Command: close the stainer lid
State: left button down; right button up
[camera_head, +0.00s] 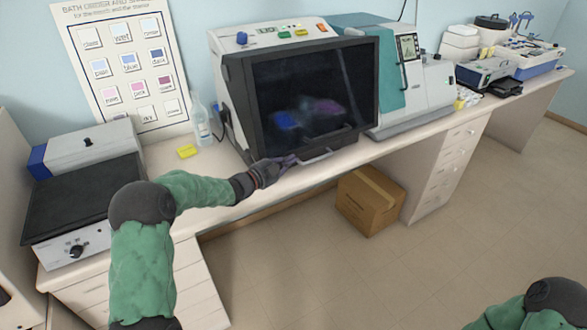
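The stainer (232,100) stands on the bench in the middle of the view. Its dark, see-through lid (318,92) covers the front face, with a pale handle bar (318,157) along the lower edge. Blurred blue and purple shapes show through the lid. My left arm reaches in from the left, and my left gripper (290,161) is at the left end of the handle, at the lid's bottom edge. The fingers are small and dark here, so I cannot tell whether they grip the bar. My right gripper is out of view; only part of that arm shows at the lower right.
A hotplate-like box (85,205) sits at the left end of the bench. A wash bottle (201,122) and a yellow block (187,151) are left of the stainer. Another machine (425,95) stands close on its right. A cardboard box (369,200) is on the floor below.

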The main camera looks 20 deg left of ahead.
pick_arm(q)
jog(key=shift+m, duration=0.5)
jog(key=w+a+f+b, duration=0.1)
jog(key=a+f, duration=0.1)
jog(key=w+a+f+b, duration=0.2)
jog(key=f, duration=0.1)
jog(key=shift+w+a, duration=0.2)
jog(key=shift+w+a+f+b, duration=0.4)
jog(key=shift+a+b, duration=0.05)
jog(key=shift+a, duration=0.1)
jog(key=shift+a, duration=0.1)
